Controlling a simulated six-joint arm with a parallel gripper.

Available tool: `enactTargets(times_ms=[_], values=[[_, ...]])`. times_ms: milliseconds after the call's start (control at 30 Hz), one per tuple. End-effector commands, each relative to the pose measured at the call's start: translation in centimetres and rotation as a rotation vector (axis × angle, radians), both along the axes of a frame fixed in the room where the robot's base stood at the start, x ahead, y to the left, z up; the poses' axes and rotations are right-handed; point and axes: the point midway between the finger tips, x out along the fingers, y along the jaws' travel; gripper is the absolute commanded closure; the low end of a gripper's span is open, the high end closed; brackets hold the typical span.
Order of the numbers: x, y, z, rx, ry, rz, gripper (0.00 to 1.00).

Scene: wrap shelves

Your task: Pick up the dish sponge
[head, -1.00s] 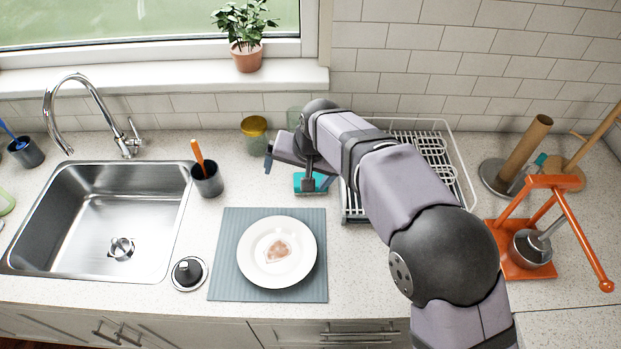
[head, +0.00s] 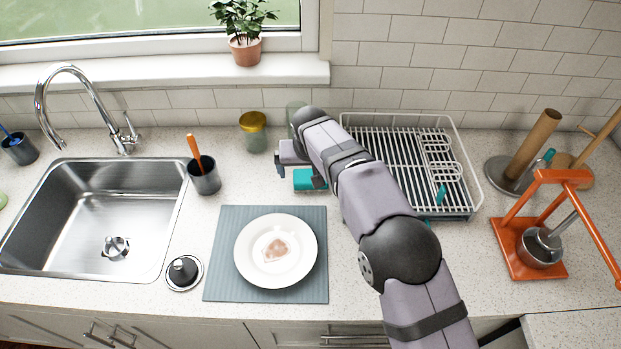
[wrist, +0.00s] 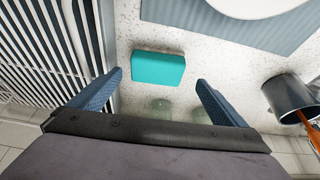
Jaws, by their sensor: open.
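The dish sponge is a teal block. In the wrist view the sponge (wrist: 158,69) lies on the speckled counter, ahead of and between my two blue fingertips. In the head view the sponge (head: 307,180) shows just below my gripper, behind the mat and left of the dish rack; its upper part is partly covered by the arm. My gripper (wrist: 152,88) is open, with nothing between its fingers. It also shows in the head view (head: 283,163), above the counter beside the sponge.
The white dish rack (head: 462,165) stands to the right of the sponge. A plate (head: 300,262) sits on a grey-blue mat (head: 220,285) in front.

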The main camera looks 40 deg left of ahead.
Motion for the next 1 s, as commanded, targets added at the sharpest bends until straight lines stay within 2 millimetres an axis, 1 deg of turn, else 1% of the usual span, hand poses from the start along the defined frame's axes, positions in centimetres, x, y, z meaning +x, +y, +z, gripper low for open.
enactTargets(times_ms=[233, 500, 633, 800, 1000], values=[[0.5, 0.2, -0.9, -0.003, 0.002, -0.001, 0.04], [1.5, 0.8, -3.4, -0.002, 0.001, 0.001, 0.04], [1.7, 1.0, -4.3, -0.001, 0.001, 0.0, 0.04], [1.8, 1.2, -4.7, 0.0, 0.0, 0.0, 0.04], [1.8, 1.2, -4.8, 0.0, 0.0, 0.0, 0.04]])
